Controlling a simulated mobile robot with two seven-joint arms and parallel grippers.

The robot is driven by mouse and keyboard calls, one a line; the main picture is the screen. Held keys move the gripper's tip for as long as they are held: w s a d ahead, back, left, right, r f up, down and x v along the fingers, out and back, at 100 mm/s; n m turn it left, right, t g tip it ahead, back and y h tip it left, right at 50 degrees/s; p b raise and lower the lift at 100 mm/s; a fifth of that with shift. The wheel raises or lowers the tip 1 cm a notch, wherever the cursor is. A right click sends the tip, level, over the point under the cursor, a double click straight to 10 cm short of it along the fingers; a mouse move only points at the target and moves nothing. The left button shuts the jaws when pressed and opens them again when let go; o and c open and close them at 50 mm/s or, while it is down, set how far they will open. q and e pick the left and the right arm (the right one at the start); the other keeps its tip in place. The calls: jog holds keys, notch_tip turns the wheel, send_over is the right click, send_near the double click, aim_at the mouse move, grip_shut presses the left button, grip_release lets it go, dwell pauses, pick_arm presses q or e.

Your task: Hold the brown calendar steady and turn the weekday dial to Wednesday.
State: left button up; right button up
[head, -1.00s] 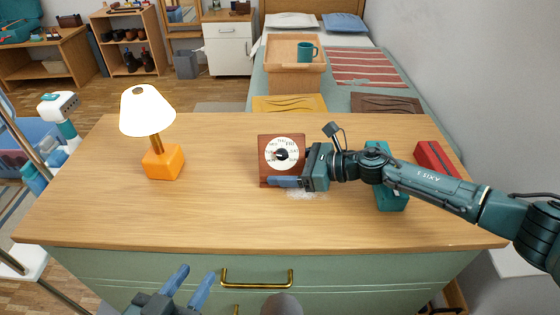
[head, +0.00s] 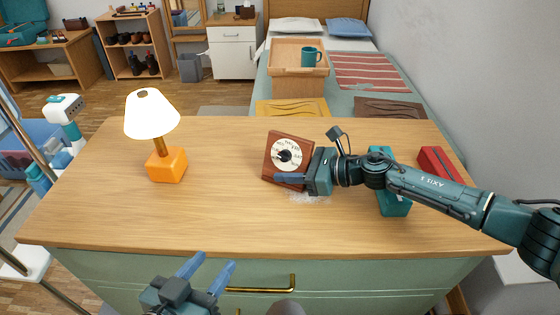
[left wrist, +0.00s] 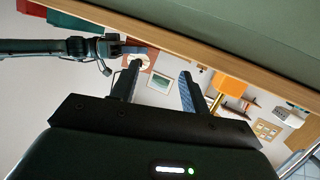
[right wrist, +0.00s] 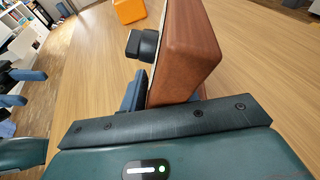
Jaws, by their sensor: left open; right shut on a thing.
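The brown calendar (head: 273,160) stands on the dresser top, tilted in the head view, with a white round weekday dial (head: 291,155) and a black knob on its face. The dial's lettering is too small to read. My right gripper (head: 290,179) is shut on the calendar's lower right part, one finger across the front below the dial. In the right wrist view the calendar's side (right wrist: 190,50) and its black knob (right wrist: 143,46) show close up. My left gripper (head: 207,271) is open and empty, low in front of the drawers, apart from the calendar; its fingers also show in the left wrist view (left wrist: 157,85).
An orange lamp (head: 165,165) with a white shade stands on the left of the dresser top (head: 225,210). A teal object (head: 392,195) lies under my right arm, and a red box (head: 438,164) lies farther right. The dresser's front left area is clear.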

aim_at(281, 159)
pick_arm(q)
jog(key=w+d+r+m+h, duration=0.1)
jog(key=w+d+r, duration=0.2)
jog(key=w+d+r+m+g+h, duration=0.1)
jog(key=w+d+r+m, duration=0.1)
jog(key=w+d+r, duration=0.1)
jog(key=shift+w+d, duration=0.4)
jog(key=shift+w+r+m+y, duration=0.6)
jog(key=shift+w+r+y, duration=0.2)
jog(key=shift+w+r, duration=1.5)
jog(key=shift+g, duration=0.4)
jog(key=x, duration=1.1)
jog(key=shift+w+f, duration=0.25)
jog(key=shift+f, duration=0.05)
jog(key=shift+c, duration=0.4)
jog(key=c, duration=0.9)
